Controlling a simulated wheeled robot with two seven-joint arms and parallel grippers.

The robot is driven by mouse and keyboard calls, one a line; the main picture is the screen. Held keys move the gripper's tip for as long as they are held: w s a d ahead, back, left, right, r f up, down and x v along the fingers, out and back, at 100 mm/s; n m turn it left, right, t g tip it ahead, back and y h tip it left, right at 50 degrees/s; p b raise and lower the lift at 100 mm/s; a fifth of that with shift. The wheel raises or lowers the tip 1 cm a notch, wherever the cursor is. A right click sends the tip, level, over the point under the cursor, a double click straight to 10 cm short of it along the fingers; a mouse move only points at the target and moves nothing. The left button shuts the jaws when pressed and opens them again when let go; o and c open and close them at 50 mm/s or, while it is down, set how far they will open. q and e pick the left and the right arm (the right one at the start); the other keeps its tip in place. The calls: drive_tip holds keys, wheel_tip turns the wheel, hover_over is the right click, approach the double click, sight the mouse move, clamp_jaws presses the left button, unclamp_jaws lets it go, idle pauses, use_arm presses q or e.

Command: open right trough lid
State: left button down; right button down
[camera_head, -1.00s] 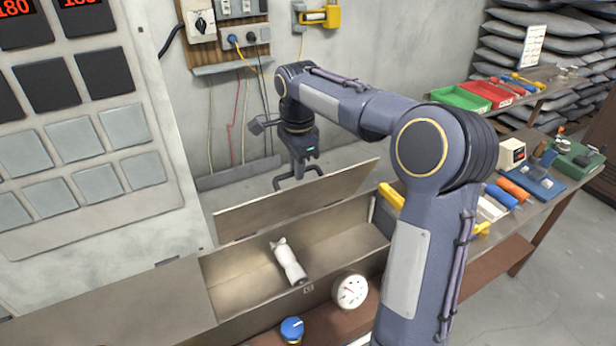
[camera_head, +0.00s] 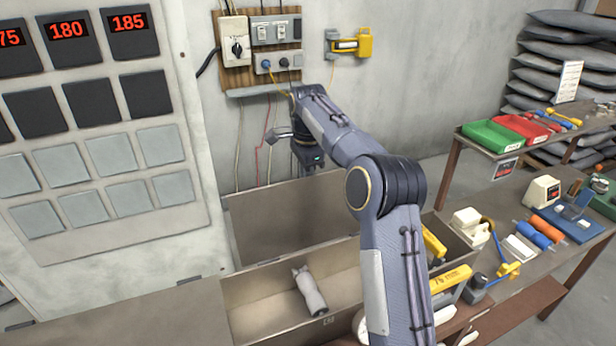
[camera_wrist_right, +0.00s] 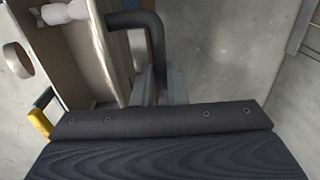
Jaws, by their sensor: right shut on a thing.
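The right trough lid (camera_head: 290,220) is a grey-brown panel standing nearly upright along the back of the open trough (camera_head: 245,310). My right gripper (camera_head: 308,168) is at the lid's top edge, its fingertips hidden behind the lid in the head view. In the right wrist view my right gripper (camera_wrist_right: 160,85) is shut on a dark bent handle (camera_wrist_right: 138,20) beside the lid's edge. A pale bottle-shaped piece (camera_head: 310,292) lies inside the trough and shows at the top left of the wrist view (camera_wrist_right: 65,12). My left gripper is not in view.
A closed flat cover (camera_head: 120,315) lies left of the open trough. A wall with switch boxes (camera_head: 277,35) and hanging cables stands behind the lid. A yellow-handled tool (camera_head: 455,280) and orange and blue rolls (camera_head: 532,232) lie on the bench at right.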

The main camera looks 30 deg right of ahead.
drive_tip(key=shift+s+a+f, duration=0.1)
drive_tip(key=shift+f, duration=0.25)
drive_tip(key=c, duration=1.5)
unclamp_jaws()
drive_tip(key=shift+o, duration=0.2)
drive_tip(key=shift+r, duration=3.85)
drive_tip(key=shift+s+r, duration=0.1)
drive_tip(key=shift+r, duration=0.05)
